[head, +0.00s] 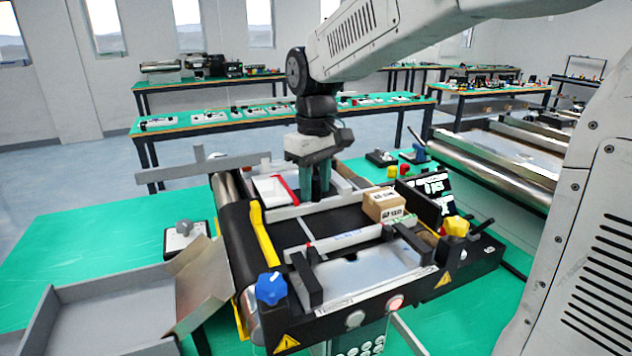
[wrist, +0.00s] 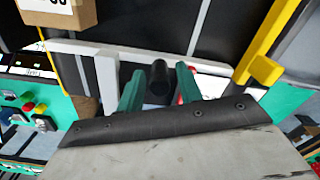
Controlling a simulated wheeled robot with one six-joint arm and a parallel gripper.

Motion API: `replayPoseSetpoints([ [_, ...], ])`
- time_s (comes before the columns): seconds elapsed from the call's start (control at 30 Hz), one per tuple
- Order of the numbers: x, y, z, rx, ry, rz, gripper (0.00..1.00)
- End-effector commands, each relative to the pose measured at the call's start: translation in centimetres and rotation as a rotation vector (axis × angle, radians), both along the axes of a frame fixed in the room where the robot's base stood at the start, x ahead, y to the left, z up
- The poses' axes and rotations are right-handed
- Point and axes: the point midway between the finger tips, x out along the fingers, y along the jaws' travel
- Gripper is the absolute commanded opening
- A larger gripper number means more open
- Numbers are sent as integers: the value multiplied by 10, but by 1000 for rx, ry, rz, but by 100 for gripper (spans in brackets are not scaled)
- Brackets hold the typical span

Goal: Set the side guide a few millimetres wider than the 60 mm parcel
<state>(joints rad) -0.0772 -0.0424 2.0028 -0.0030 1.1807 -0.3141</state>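The brown parcel (head: 383,206) sits on the black belt (head: 290,236) of the mini conveyor, right of the middle; it shows at the top left of the wrist view (wrist: 60,12). The far side guide (head: 335,202) is a pale grey bar along the belt, also seen across the wrist view (wrist: 75,47). A gap of belt shows between it and the parcel. My gripper (head: 316,196) points down at this guide's outer side. In the wrist view its green fingers (wrist: 158,90) stand either side of a black round post (wrist: 158,76), apart, with narrow gaps; contact is unclear.
A grey tray (head: 110,300) stands left. The green table is clear at back left.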

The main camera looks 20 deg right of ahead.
Motion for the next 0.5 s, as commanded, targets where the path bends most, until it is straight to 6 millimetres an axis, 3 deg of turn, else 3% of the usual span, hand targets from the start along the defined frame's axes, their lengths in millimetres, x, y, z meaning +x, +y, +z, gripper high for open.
replayPoseSetpoints([
  [0.03,0,0,0,0,0,0,21],
  [0.1,0,0,0,0,0,0,1],
  [0.13,0,0,0,0,0,0,0],
  [0.33,-4,0,1,0,-1,0,0],
  [0.5,-27,0,1,1,-1,0,0],
])
